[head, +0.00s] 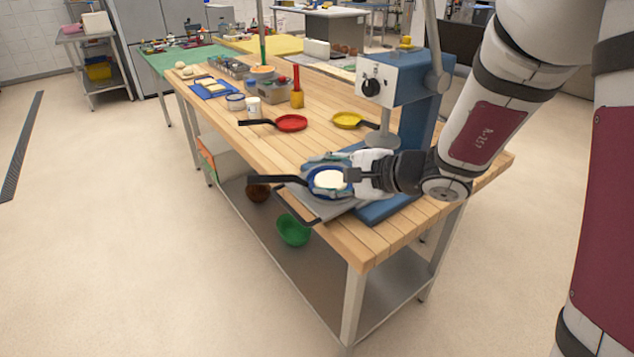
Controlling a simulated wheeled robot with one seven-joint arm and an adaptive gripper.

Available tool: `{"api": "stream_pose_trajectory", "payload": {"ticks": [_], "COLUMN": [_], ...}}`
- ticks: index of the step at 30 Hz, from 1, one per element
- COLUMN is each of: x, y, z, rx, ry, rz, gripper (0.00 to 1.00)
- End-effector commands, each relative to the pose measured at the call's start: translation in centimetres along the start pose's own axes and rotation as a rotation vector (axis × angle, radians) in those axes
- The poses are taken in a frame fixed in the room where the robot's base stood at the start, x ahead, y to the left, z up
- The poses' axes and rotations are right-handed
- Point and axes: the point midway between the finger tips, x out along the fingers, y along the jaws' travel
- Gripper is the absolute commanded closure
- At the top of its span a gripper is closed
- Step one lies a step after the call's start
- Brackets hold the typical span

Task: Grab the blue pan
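The blue pan (316,184) lies near the front edge of the wooden table, by the base of a blue press. Its dark handle points left, and a round cream-coloured piece, perhaps dough, shows inside its rim. My gripper (322,175) reaches in from the right over the pan. Its fingers are spread wide, one towards the far side of the rim and one towards the near side. They cover part of the rim. I cannot tell whether they touch the pan.
The blue press (392,78) stands close behind my gripper. A grey plate (322,211) is under the pan. A red pan (291,123) and a yellow pan (347,120) lie farther back on the table (235,140). A green bowl (294,231) sits on the lower shelf.

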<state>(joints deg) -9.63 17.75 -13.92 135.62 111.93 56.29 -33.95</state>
Motion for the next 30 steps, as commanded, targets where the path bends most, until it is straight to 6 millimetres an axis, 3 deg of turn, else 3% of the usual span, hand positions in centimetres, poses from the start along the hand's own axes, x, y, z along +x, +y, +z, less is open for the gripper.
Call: {"api": "stream_pose_trajectory", "payload": {"ticks": [9,17,25,30], "x": [5.8,7.7,11.3,12.5], "y": [0.2,0.2,0.7,0.7], "z": [0.1,0.2,0.3,0.3], "rx": [-0.001,-0.001,-0.001,-0.001], "ry": [-0.004,-0.002,-0.004,-0.003], "rz": [0.004,0.003,0.004,0.002], "gripper": [0.6,0.6,0.6,0.6]}}
